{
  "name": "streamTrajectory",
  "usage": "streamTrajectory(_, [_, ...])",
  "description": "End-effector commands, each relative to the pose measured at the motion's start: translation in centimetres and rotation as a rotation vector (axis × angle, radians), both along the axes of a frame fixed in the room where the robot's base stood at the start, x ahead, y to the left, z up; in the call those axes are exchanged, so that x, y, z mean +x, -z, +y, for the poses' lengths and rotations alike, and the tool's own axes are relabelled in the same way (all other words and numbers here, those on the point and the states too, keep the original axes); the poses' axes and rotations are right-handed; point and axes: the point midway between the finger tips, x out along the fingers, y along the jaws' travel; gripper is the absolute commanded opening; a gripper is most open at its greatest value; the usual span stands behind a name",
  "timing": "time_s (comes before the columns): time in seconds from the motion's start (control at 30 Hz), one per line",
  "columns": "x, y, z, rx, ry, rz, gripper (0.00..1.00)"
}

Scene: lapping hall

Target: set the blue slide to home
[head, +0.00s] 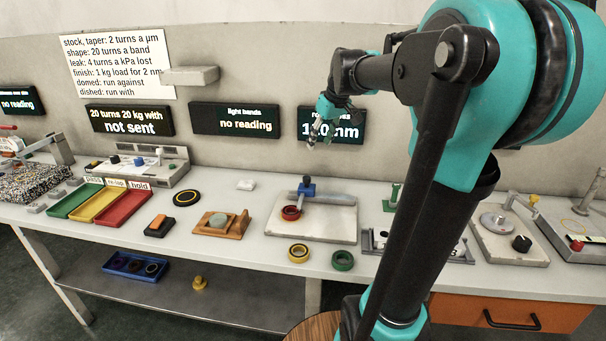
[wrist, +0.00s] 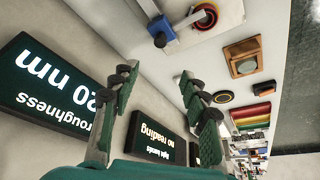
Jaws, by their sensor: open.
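A small blue block (head: 139,161), which looks like the blue slide, sits on the grey panel (head: 158,177) at the back left, right of a black knob (head: 115,159). Its exact setting and any home mark are too small to read. Another blue part (head: 306,188) stands on the pale plate at the middle of the bench; it also shows in the wrist view (wrist: 160,38). My gripper (head: 320,137) hangs in the air before the wall displays, far right of the panel. In the wrist view my gripper (wrist: 156,74) is open and empty.
The pale plate (head: 330,225) carries a red ring (head: 291,213). Green, yellow and red trays (head: 122,208) lie in front of the grey panel. A wall shelf (head: 190,76) juts out above the displays.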

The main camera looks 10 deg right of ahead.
Motion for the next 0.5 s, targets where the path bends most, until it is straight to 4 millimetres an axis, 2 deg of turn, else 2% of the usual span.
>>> streamTrajectory(0.5, [3.3,8.9,1.7,-0.001,0.0,0.0,0.46])
